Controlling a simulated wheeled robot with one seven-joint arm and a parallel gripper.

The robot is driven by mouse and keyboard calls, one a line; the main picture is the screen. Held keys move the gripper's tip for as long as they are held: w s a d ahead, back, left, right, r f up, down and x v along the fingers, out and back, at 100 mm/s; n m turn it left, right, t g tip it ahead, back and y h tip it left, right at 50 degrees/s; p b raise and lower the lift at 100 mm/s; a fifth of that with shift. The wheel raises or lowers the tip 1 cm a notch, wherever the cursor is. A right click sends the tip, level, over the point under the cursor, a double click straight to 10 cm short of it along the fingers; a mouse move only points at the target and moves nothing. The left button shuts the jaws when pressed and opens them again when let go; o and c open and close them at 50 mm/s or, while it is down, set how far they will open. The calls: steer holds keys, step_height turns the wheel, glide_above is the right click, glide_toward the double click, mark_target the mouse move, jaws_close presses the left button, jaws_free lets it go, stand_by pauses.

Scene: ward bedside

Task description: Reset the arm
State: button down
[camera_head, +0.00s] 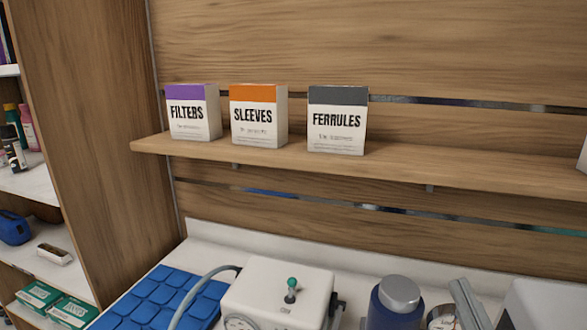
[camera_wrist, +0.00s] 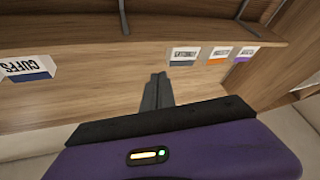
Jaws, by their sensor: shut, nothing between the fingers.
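My gripper (camera_wrist: 158,80) shows in the wrist view with its dark fingers together and nothing between them. Its purple body fills the bottom of that view. The fingers point toward the wooden back wall near the shelf and appear apart from the boxes. In the head view I cannot clearly make out the gripper.
A wooden shelf (camera_head: 400,170) holds boxes marked FILTERS (camera_head: 193,115), SLEEVES (camera_head: 258,118) and FERRULES (camera_head: 337,122). A CUFFS box (camera_wrist: 27,68) shows in the wrist view. Below are a white device (camera_head: 275,290), a blue grey-lidded container (camera_head: 397,300) and a blue pad (camera_head: 160,295).

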steer(key=s+a+f+m+g+b, duration=0.1)
steer(key=s+f+g, duration=0.3)
steer(key=s+f, duration=0.8)
steer(key=s+a+f+m+g+b, duration=0.1)
steer(key=s+f+m+g, duration=0.2)
steer(key=s+f, duration=1)
steer(key=s, duration=0.4)
steer(key=shift+s+a+m+g+h, duration=0.35)
steer(key=shift+m+g+h, duration=0.05)
